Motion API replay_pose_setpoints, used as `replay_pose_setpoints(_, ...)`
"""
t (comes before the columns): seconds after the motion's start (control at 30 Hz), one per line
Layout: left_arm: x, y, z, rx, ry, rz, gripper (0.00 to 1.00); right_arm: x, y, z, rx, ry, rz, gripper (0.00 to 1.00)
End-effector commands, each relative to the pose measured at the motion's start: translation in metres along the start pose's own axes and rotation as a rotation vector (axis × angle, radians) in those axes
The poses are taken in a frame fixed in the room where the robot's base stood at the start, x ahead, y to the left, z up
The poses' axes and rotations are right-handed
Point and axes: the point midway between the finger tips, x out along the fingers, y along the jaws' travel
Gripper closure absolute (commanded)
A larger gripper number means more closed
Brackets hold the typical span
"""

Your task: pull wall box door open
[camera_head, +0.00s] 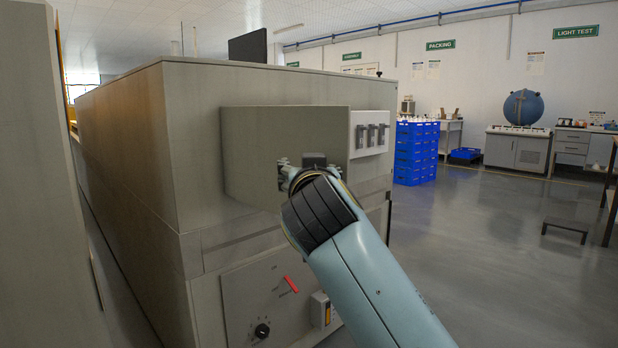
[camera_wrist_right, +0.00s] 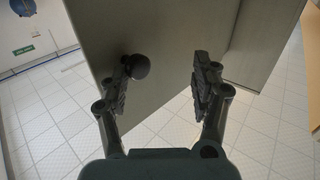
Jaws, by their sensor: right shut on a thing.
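The wall box door (camera_head: 250,150) is a plain grey panel on the side of the big grey cabinet. To its right, a pale panel with dark switches (camera_head: 372,135) is in plain sight. The door appears to stand at least partly open. My right gripper (camera_head: 308,168) is at the door's lower right, mostly hidden by my wrist. In the right wrist view, the grey door (camera_wrist_right: 165,40) fills the upper middle, and a round dark knob (camera_wrist_right: 137,66) is against the left finger. The gripper is shut on the door; the exact contact is unclear. My left gripper is out of view.
The grey cabinet (camera_head: 125,150) fills the left. Below the door are a red lever (camera_head: 290,284) and a black dial (camera_head: 262,331). Blue crates (camera_head: 412,152) are stacked beyond, with a low dark stool (camera_head: 566,227) farther right. The grey floor (camera_head: 480,260) between is clear.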

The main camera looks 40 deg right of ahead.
Motion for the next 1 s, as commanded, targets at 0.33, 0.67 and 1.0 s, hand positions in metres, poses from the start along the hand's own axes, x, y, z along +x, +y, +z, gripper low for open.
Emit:
replay_pose_setpoints(0.33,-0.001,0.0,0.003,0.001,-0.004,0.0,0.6,-0.001,-0.001,-0.076,0.009,0.019,-0.005,0.51)
replay_pose_setpoints(0.67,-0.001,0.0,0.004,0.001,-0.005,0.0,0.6,-0.001,-0.001,-0.093,0.005,0.012,-0.004,0.51)
replay_pose_setpoints(1.0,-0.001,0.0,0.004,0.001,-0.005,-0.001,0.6,-0.001,0.0,-0.092,0.005,0.011,-0.004,0.51)
